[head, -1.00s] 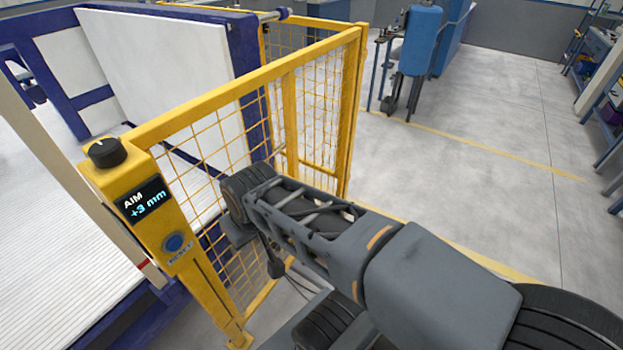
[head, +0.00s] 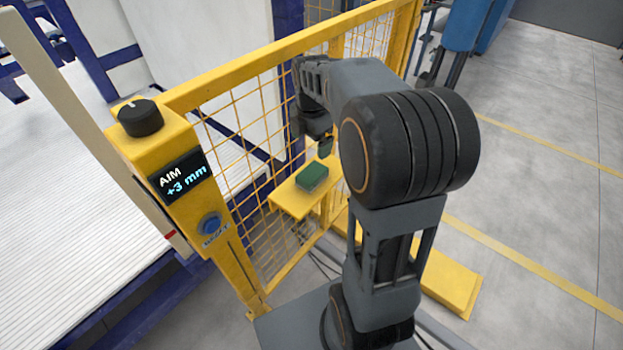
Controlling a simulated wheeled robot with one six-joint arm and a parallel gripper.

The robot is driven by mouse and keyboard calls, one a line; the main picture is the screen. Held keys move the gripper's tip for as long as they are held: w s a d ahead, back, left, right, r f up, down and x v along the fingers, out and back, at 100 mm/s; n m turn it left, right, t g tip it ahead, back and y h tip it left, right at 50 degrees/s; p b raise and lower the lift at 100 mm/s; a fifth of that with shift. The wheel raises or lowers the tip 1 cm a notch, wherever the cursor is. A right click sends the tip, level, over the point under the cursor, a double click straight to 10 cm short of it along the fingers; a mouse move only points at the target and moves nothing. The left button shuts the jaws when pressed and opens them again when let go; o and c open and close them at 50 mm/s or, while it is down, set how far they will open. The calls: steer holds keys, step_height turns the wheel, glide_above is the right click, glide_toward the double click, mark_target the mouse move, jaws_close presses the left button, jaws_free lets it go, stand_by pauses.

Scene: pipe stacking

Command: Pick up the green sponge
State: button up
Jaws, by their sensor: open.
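The green sponge (head: 312,177) is a small block lying flat on a yellow shelf (head: 291,204) beside the mesh fence. My gripper (head: 323,146) is above the sponge and slightly to its right, pointing down. It is apart from the sponge and holds nothing that I can see. My own arm partly hides the gripper, and its fingers are small and dark in the head view.
A yellow mesh fence (head: 290,45) runs behind the shelf. A yellow post with a black knob (head: 140,117), an AIM +3 mm display (head: 181,178) and a blue button (head: 210,223) stands at the left. Open grey floor lies at the right.

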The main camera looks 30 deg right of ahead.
mark_target(312, 173)
steer(key=f, duration=0.5)
steer(key=w+f+n, duration=0.1)
steer(key=f, duration=0.3)
steer(key=d+f+n, duration=0.1)
steer(key=f, duration=0.4)
steer(key=shift+w+f, duration=0.25)
steer(key=shift+f, duration=0.1)
steer(key=shift+c, duration=0.4)
steer(key=c, duration=0.9)
